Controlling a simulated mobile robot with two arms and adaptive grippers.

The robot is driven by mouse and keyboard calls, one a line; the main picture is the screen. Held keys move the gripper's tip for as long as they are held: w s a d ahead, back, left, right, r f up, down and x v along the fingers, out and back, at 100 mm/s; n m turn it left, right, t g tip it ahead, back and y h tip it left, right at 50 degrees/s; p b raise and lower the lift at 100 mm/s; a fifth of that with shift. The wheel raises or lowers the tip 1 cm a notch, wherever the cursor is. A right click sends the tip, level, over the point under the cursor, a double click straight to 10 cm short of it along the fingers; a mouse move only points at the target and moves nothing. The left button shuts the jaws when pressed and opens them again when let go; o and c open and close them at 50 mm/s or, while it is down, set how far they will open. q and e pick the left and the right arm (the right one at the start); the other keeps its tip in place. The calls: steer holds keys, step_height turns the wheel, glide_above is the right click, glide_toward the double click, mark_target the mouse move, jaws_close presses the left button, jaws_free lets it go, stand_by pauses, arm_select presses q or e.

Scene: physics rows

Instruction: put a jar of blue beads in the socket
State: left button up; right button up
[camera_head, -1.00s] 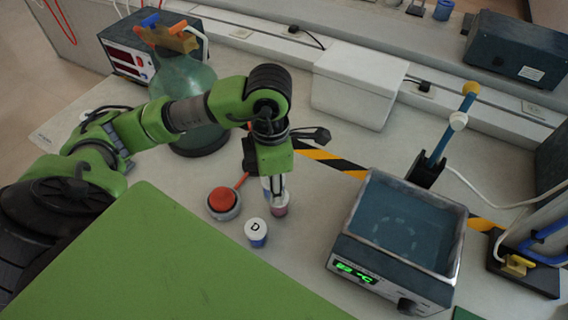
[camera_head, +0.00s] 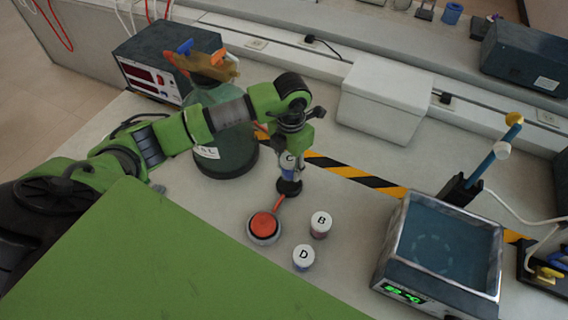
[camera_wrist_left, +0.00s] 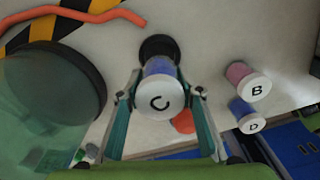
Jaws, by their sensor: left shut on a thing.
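My left gripper (camera_head: 290,158) is shut on a jar of blue beads (camera_wrist_left: 160,92) with a white lid marked C, which also shows in the head view (camera_head: 287,172). The jar looks about upright. The black round socket (camera_head: 289,188) lies right at the jar's base; in the left wrist view the socket (camera_wrist_left: 157,44) is partly covered by the jar. I cannot tell whether the base is inside it or just above. Jar D (camera_head: 303,262), with blue contents, and jar B (camera_head: 320,230), with pink contents, stand on the bench nearer the front. My right gripper is not in view.
A red button (camera_head: 264,225) sits in front of the socket. A large green glass bottle (camera_head: 228,145) stands left of the gripper. A water bath (camera_head: 440,245) is on the right, a white box (camera_head: 384,105) behind. Striped tape (camera_head: 350,175) crosses the bench.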

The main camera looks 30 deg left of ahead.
arm_select(q)
steer(key=shift+w+f, duration=0.1)
steer(key=shift+f, duration=0.2)
steer(key=shift+f+b, duration=0.5)
step_height(320, 180, down, 2)
steer(key=shift+f+b, duration=0.15)
steer(key=shift+b, duration=0.6)
steer(key=shift+f+b, duration=0.3)
steer(key=shift+f, duration=0.4)
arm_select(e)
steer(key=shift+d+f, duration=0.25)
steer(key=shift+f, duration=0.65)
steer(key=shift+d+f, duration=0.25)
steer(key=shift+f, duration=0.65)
arm_select(q)
steer(key=shift+b, duration=0.35)
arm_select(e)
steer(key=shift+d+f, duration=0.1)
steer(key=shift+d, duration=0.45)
arm_select(q)
steer(key=shift+f, duration=0.1)
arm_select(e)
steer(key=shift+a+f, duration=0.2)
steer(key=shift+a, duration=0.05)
arm_select(q)
steer(key=shift+f+b, duration=0.3)
steer(key=shift+b, duration=0.2)
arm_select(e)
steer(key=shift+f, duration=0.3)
